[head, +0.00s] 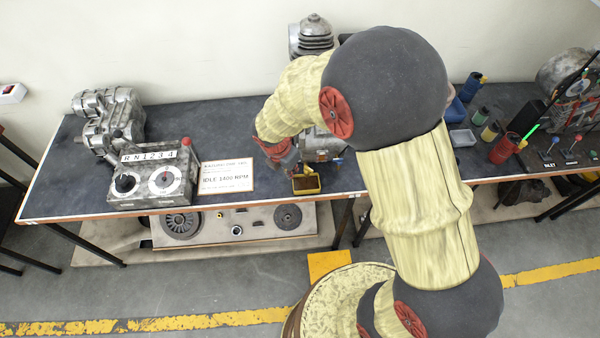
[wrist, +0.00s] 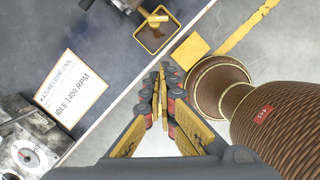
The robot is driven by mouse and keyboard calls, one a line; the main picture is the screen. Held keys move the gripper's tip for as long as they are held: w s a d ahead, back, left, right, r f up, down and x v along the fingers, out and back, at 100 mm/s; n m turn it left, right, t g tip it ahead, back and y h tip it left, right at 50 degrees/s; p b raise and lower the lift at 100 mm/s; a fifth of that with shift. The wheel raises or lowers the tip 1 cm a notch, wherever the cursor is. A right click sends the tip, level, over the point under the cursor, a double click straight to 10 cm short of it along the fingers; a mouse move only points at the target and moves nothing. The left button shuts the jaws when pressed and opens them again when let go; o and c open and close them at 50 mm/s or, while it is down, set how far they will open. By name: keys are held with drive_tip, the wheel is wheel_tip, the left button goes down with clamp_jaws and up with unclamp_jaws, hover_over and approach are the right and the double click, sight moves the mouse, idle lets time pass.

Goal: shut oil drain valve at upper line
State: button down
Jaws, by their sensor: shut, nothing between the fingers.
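My gripper (wrist: 162,78) is shut and empty in the wrist view, with its fingertips over the table's front edge. In the head view my gripper (head: 288,165) is partly hidden by my own arm, just left of a grey metal engine (head: 322,146). A small yellow-rimmed tray with dark contents (head: 305,184) sits below the engine at the table's front edge. The tray also shows at the top of the wrist view (wrist: 166,47), beyond the fingertips and apart from them. A small yellow piece (wrist: 157,18) shows above the tray. I cannot tell whether it is the drain valve's handle.
A gear selector box (head: 152,187) and a white idle-speed sign (head: 226,175) stand left of my gripper. A gearbox casting (head: 108,118) is at the far left. Cups and bins (head: 505,148) are on the right. The table (head: 210,130) is bare behind the sign.

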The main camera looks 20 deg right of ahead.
sight(309, 170)
drive_tip(key=w+d+f+b, duration=0.2)
drive_tip(key=d+f, duration=0.3)
drive_tip(key=f, duration=0.4)
drive_tip(key=shift+w+f, duration=0.25)
drive_tip(key=shift+w, duration=0.55)
drive_tip(key=shift+d, duration=0.1)
